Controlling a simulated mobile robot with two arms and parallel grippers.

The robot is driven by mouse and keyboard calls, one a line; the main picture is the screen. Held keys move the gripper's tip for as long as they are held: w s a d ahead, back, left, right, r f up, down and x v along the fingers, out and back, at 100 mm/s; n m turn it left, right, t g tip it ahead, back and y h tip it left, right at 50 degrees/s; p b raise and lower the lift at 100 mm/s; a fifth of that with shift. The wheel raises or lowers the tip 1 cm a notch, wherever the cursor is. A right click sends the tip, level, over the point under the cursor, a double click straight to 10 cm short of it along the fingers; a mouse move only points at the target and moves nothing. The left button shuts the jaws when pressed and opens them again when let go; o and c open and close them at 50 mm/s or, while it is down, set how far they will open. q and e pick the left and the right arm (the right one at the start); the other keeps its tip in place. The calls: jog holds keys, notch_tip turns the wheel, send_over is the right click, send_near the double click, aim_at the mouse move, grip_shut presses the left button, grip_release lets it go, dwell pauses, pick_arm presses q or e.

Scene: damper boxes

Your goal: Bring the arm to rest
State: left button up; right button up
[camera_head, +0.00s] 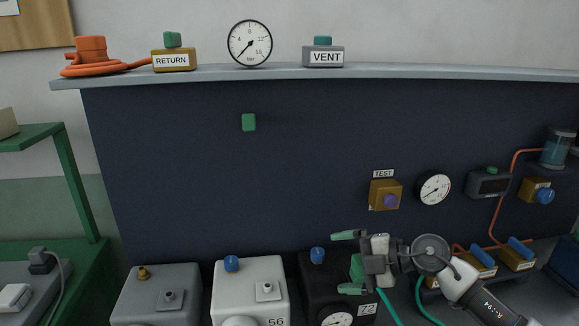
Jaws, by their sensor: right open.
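My right gripper (345,262) is in front of the black box (312,285) at the lower middle, its arm coming in from the lower right. Its two green-tipped fingers point left and stand apart, one above the other. A green patch shows between them; I cannot tell whether it belongs to the gripper or to the box. I cannot tell whether the gripper touches the box. My left gripper is not in view.
A white box (250,285) and a grey box (156,292) stand left of the black box. Behind is a dark panel (220,180) with a TEST unit (385,195) and gauge (434,188). Orange pipes (512,175) and brown valves (517,259) crowd the right. The panel's middle is mostly clear.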

jog(key=s+a+r+m+t+y, duration=0.2)
jog(key=s+a+m+t, duration=0.15)
jog(key=m+t, duration=0.5)
jog(key=s+d+f+m+t+h, duration=0.3)
jog(key=s+d+f+m+h, duration=0.45)
jog(key=m+h, duration=0.75)
jog(key=s+d+f+g, duration=0.1)
jog(key=s+f+g, duration=0.6)
jog(key=s, duration=0.4)
jog(key=s+d+f+g, duration=0.1)
jog(key=s+f+g, duration=0.55)
jog(key=s, duration=0.45)
notch_tip(320, 180, down, 28)
jog(key=g, duration=0.1)
jog(key=s+d+f+g, duration=0.1)
jog(key=s+d+f, duration=0.1)
jog(key=s+f, duration=1.2)
jog(key=shift+s+d+f, duration=0.3)
jog(key=shift+s+f, duration=0.1)
jog(key=shift+s, duration=0.85)
jog(key=shift+m, duration=0.25)
